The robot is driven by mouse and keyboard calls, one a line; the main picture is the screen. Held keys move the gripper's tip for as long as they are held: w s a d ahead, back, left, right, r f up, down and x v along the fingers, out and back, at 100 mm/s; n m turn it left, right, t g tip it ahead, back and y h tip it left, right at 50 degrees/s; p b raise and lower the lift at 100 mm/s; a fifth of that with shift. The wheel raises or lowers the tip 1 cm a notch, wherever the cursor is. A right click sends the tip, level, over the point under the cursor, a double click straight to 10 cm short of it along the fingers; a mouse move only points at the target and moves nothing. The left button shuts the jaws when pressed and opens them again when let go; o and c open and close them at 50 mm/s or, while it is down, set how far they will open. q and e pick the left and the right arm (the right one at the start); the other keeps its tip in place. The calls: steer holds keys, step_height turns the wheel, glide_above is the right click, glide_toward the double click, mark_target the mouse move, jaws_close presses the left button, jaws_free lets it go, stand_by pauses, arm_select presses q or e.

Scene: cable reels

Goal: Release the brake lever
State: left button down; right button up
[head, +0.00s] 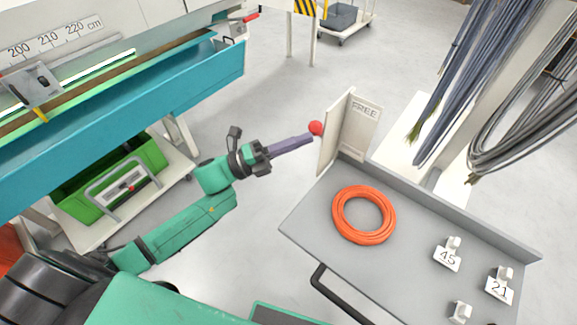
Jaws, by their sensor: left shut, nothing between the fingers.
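A round red knob (317,128), seemingly the end of the brake lever, shows at the left edge of an upright white plate (335,132). The rest of the lever is hidden or cannot be made out. A label reading FREE (364,110) is on the plate's right face. My left arm reaches in from the left. Its gripper (309,134) is shut and empty, with its slim purple-grey fingers pointing at the knob. The fingertips are right beside the knob; I cannot tell whether they touch it. My right gripper is not in view.
A grey cart top (310,215) carries an orange cable coil (364,214) and several white number tags, one marked 45 (447,258). A black handle (335,295) sticks out in front. A teal measuring bench (150,120) stands left. Hanging cables (465,75) are at right.

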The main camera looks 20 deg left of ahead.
arm_select(q)
steer(key=shift+w+d+r+y, duration=0.1)
steer(key=shift+w+r+y, duration=0.2)
steer(key=shift+r, duration=0.2)
steer(key=shift+w+d+r+n+p, duration=0.35)
steer(key=shift+w+r+p, duration=0.1)
steer(key=shift+w, duration=0.3)
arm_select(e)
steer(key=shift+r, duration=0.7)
